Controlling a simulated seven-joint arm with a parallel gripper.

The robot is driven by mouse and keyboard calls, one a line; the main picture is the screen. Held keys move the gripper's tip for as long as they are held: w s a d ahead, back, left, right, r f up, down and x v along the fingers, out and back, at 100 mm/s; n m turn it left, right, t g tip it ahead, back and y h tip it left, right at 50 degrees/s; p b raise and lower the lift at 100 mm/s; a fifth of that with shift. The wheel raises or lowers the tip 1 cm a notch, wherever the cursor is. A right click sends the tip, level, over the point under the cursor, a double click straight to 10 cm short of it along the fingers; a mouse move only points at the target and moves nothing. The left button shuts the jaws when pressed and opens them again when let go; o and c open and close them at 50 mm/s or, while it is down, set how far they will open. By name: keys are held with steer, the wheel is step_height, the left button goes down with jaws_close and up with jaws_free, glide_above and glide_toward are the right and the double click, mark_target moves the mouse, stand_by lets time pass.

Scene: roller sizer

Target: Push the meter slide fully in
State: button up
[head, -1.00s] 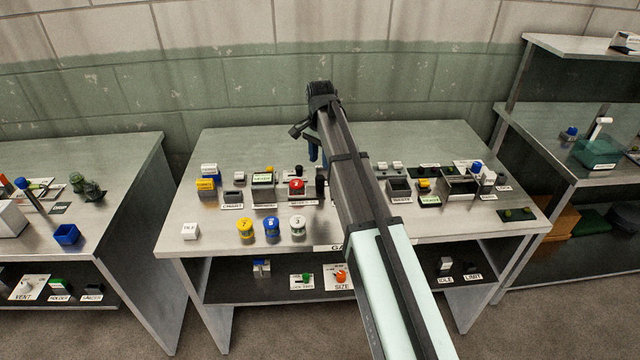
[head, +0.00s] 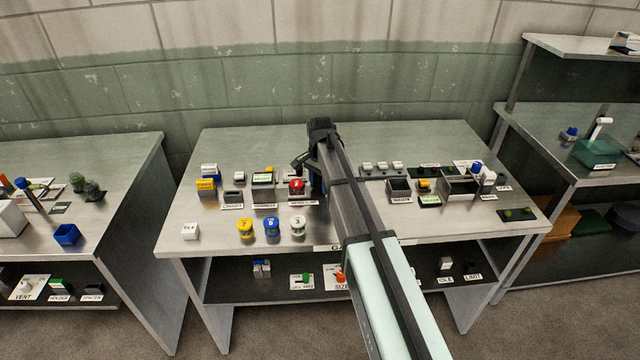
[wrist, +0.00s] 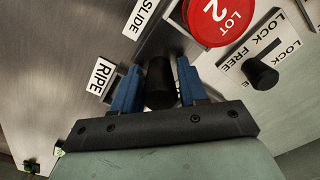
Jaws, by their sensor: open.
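My gripper (wrist: 157,90) is open, with its two blue fingers on either side of a black knob (wrist: 160,80) in the wrist view. Whether the fingers touch the knob, I cannot tell. In the head view my gripper (head: 316,186) is low over the middle table, just right of a red round piece (head: 296,185), and hides the knob.
The red LOT 2 disc (wrist: 220,18) is close to the fingers. A LOCK/FREE plate with a black peg (wrist: 262,75) lies to the right. Yellow, blue and white canisters (head: 272,226) stand at the table's front. The back strip of the table (head: 420,140) is clear.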

steer(key=shift+c, duration=0.4)
jaws_close()
steer(key=a, duration=1)
steer(key=shift+a, duration=0.35)
steer(key=shift+o, duration=0.4)
jaws_free()
steer(key=shift+r, duration=0.1)
step_height(320, 180, up, 14)
